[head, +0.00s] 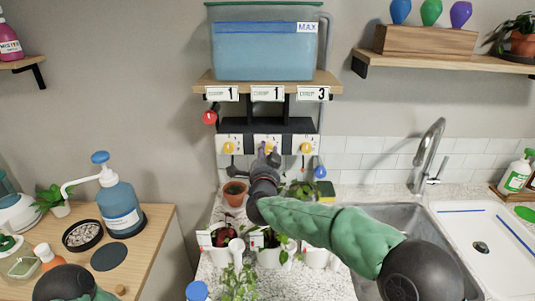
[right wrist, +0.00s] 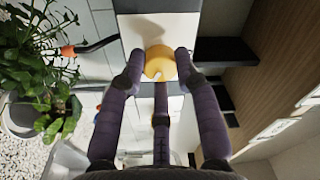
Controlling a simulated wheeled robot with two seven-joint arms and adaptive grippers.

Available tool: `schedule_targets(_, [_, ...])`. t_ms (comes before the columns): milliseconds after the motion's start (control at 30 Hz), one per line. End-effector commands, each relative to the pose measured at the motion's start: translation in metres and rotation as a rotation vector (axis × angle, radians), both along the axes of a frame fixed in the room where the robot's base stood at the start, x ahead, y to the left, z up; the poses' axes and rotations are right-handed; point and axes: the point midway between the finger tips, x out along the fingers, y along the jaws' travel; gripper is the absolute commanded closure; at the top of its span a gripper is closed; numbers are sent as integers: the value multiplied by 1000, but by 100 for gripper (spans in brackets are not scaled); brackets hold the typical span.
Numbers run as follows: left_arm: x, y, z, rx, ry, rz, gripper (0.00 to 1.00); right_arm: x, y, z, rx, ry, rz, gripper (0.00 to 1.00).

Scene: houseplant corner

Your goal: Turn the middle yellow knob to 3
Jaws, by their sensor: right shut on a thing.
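The middle yellow knob (head: 269,147) sits on a white plate in the row of three under the shelf. My right gripper (head: 268,157) reaches up to it from below and partly covers it. In the right wrist view my right gripper's purple fingers (right wrist: 160,68) are shut on the sides of the yellow knob (right wrist: 160,63); a white mark shows on its near face.
The left knob (head: 228,147) and right knob (head: 306,148) flank it closely; their cards read 1 and 3. A water tank (head: 263,50) stands on the shelf above. Potted plants (head: 270,258) stand on the counter below, with a sink (head: 390,218) at right.

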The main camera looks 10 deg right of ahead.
Motion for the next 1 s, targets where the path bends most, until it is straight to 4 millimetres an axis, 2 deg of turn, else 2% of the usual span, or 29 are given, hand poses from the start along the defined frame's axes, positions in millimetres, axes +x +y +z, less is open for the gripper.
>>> schedule_targets(33, [0,0,0,0,0,0,60,0,4,-8,-2,15,9,100])
schedule_targets(167, [0,0,0,0,0,0,60,0,4,-8,-3,15,9,100])
schedule_targets(200, [0,0,0,0,0,0,60,0,4,-8,-3,15,9,56])
schedule_targets(233, [0,0,0,0,0,0,60,0,4,-8,-3,14,9,48])
schedule_targets(267, [0,0,0,0,0,0,60,0,4,-7,-3,13,8,44])
schedule_targets(667, [0,0,0,0,0,0,60,-3,2,-2,-1,4,4,44])
schedule_targets(867, [0,0,0,0,0,0,60,-29,8,-3,-1,4,5,44])
schedule_targets(1000, [0,0,0,0,0,0,60,-56,16,-5,-2,4,7,44])
